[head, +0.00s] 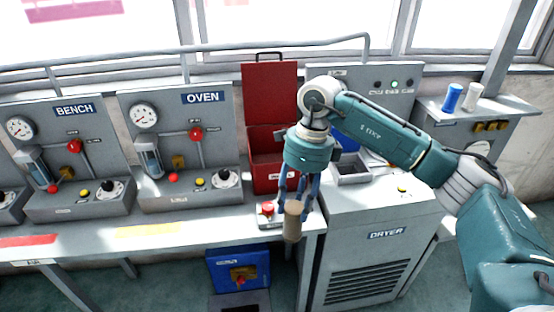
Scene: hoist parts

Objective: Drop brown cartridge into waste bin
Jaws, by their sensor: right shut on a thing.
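My right gripper (293,204) points down over the front right end of the bench. It is shut on the brown cartridge (292,226), a tan cylinder held upright with its lower end hanging free near the bench edge. A red bin (262,145) with its lid (270,92) raised stands behind the gripper at the back of the bench; it appears to be the waste bin, though its label is too small to read. My right gripper and wrist hide part of its front and opening. My left gripper is not in view.
A red push button (267,208) sits just left of the cartridge. The grey dryer (375,255) stands to the right, with blue (451,98) and white (473,97) cylinders on a unit beyond. A blue box (239,269) is below the bench. The oven panel (215,130) is left.

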